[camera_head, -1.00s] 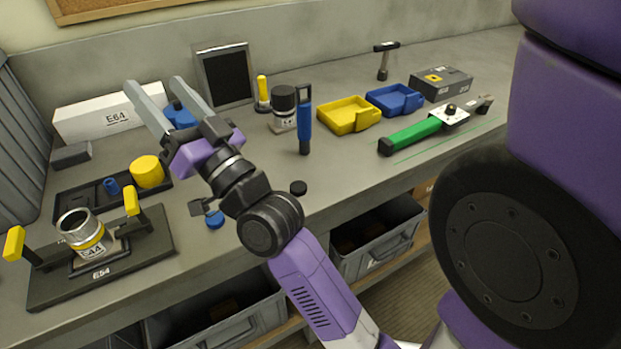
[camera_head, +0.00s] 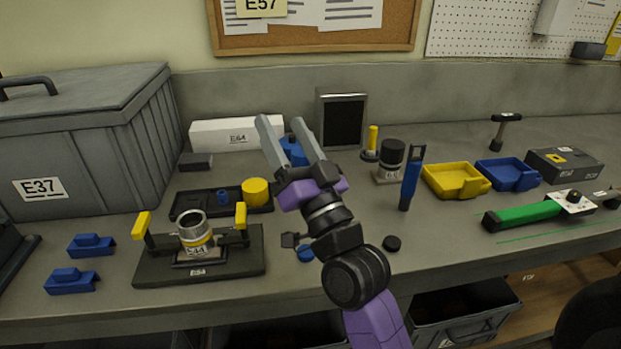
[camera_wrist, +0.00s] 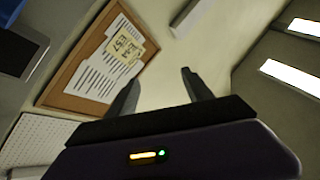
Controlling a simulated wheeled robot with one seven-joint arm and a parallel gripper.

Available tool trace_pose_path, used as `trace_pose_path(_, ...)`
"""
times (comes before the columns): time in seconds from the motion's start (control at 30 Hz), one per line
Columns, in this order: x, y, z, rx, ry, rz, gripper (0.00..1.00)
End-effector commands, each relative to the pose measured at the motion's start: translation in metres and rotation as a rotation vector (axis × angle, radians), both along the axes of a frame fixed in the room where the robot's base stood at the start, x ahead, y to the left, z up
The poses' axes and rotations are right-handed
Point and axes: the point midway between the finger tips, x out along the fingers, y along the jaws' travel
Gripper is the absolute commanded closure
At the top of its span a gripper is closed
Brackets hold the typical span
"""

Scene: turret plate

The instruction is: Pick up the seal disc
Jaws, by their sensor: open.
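I cannot tell for sure which is the seal disc. My gripper (camera_head: 281,120) is raised above the bench, fingers pointing up and away from both pieces. Its jaws are apart and empty. In the wrist view my gripper (camera_wrist: 163,74) faces the wall and ceiling, with no disc in sight.
A fixture (camera_head: 150,270) holding a metal cylinder stands left of my arm, with a black tray (camera_head: 185,207) behind it. A blue upright tool (camera_head: 411,180), yellow bin (camera_head: 455,182) and blue bin (camera_head: 508,174) stand to the right.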

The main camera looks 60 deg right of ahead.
Motion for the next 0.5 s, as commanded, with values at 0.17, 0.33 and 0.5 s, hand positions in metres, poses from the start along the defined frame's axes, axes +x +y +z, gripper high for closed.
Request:
trace_pose_path(0.17, 0.0, 0.0, 0.0, -0.001, -0.003, -0.001, 0.41)
trace_pose_path(0.33, -0.019, -0.01, 0.001, -0.029, -0.022, -0.077, 0.41)
trace_pose_path(0.5, -0.038, 0.01, -0.041, 0.005, 0.045, -0.106, 0.41)
